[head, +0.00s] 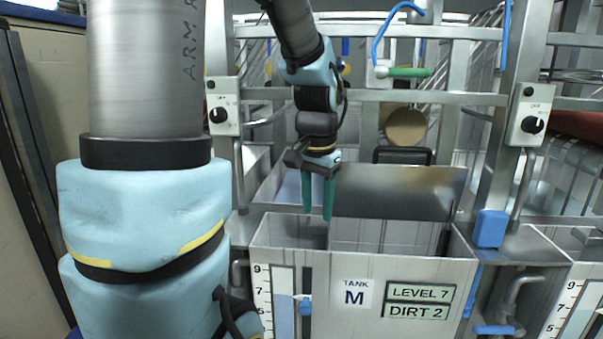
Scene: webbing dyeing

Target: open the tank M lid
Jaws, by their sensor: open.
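Tank M (420,268) is a grey metal tank in front of me, with a "TANK M" label on its front wall. Its top is open and I can see its inner walls. A metal plate that looks like its lid (405,190) stands tilted up at the back of the opening. A dark handle-like frame (403,150) shows at the plate's upper edge. My gripper (317,214) points down with its green fingers parted and empty. It hangs over the left part of the opening, in front of the plate's left end. I cannot tell whether it touches the plate.
Grey control boxes with black knobs stand on posts at left (222,107) and right (530,117). A green-handled valve with a blue hose (408,72) is above. A blue block (490,228) sits at the tank's right corner. Metal rails cross behind.

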